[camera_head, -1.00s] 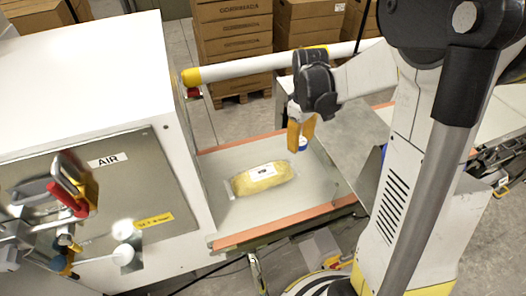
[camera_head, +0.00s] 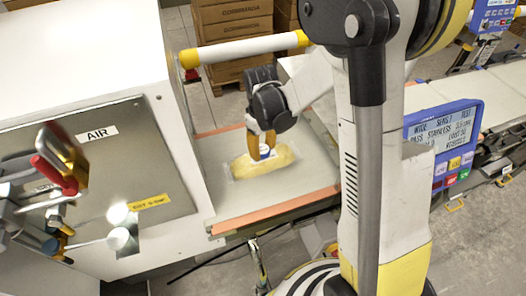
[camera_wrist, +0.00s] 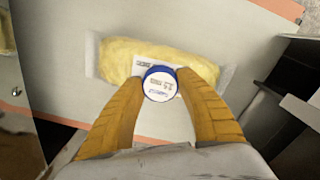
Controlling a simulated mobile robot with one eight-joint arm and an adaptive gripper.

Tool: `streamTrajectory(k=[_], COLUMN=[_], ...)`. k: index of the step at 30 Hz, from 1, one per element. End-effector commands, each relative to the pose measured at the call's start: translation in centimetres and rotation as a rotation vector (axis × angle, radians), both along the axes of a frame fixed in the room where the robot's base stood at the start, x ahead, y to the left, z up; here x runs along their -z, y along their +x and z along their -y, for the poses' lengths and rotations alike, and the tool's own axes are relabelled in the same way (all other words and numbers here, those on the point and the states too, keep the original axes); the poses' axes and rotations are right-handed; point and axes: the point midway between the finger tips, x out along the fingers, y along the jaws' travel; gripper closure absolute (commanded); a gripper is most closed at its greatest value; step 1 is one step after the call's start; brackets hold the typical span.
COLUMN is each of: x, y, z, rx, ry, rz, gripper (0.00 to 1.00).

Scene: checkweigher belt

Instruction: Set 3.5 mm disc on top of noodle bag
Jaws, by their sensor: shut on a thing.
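The noodle bag (camera_head: 279,163), a clear pack with yellow contents and a white label, lies flat on the grey belt (camera_head: 222,205). It also shows in the wrist view (camera_wrist: 190,56). My gripper (camera_head: 261,156) is over the bag with its yellow fingers pointing down. In the wrist view the fingers are shut on the 3.5 mm disc (camera_wrist: 159,84), a round white-faced disc with a blue rim and small print. The disc overlaps the bag's near edge and label in that view. Whether the disc touches the bag cannot be told. In the head view the fingers hide most of the disc.
A white cabinet with a grey panel marked AIR (camera_head: 97,134) stands left of the belt. A white rail with yellow ends (camera_head: 245,48) runs behind it. A blue display unit (camera_head: 443,135) stands at the right. The belt around the bag is clear.

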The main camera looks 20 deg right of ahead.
Motion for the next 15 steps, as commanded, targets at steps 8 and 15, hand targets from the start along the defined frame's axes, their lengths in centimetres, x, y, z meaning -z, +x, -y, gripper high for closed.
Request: streamTrajectory(k=[8,15], x=[0.42,0.68], y=[-0.01,0.0], z=[0.03,0.03], rx=[0.0,0.0], ry=[0.0,0.0], rz=[0.0,0.0], gripper=[0.92,0.39])
